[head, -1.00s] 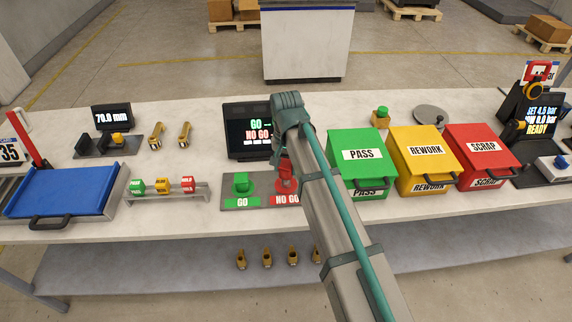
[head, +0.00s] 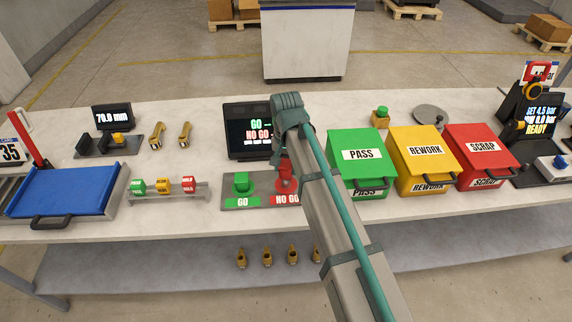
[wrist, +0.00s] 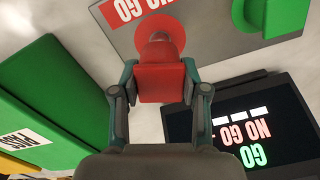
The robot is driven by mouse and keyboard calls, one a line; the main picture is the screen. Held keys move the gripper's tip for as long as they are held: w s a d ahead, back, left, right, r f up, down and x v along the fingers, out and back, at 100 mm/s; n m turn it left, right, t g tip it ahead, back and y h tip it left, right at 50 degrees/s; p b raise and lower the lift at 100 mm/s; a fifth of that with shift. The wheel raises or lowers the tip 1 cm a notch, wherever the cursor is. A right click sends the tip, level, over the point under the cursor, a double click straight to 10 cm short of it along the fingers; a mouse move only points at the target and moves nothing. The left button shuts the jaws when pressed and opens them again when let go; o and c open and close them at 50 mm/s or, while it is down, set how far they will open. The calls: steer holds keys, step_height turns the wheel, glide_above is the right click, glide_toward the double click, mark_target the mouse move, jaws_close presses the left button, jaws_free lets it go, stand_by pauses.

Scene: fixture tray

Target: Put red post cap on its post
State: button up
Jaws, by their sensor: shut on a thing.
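The red cap (wrist: 161,84) is a blocky red piece between my gripper's fingers in the wrist view. My gripper (wrist: 160,78) is shut on it. Just beyond the cap is a rounded red piece on the red disc (wrist: 178,38) of the NO GO station. The cap overlaps it in the picture, so I cannot tell whether the cap is seated or just above. In the head view the red parts (head: 286,176) show at the NO GO side of the grey plate (head: 262,203), partly hidden by my arm.
A green capped piece (head: 241,183) stands on the GO side. The GO / NO GO screen (head: 241,137) is behind the plate. The green PASS box (head: 346,176) stands close on the right. A small rack (head: 190,195) with tagged blocks is to the left.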

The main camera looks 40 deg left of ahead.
steer(key=shift+f+b, duration=0.65)
steer(key=shift+f, duration=1.85)
stand_by(2.3)
steer(key=o, duration=1)
steer(key=shift+o, duration=0.4)
steer(key=o, duration=0.4)
steer(key=shift+o, duration=0.2)
steer(key=shift+r+p, duration=2.2)
steer(key=shift+r, duration=1.35)
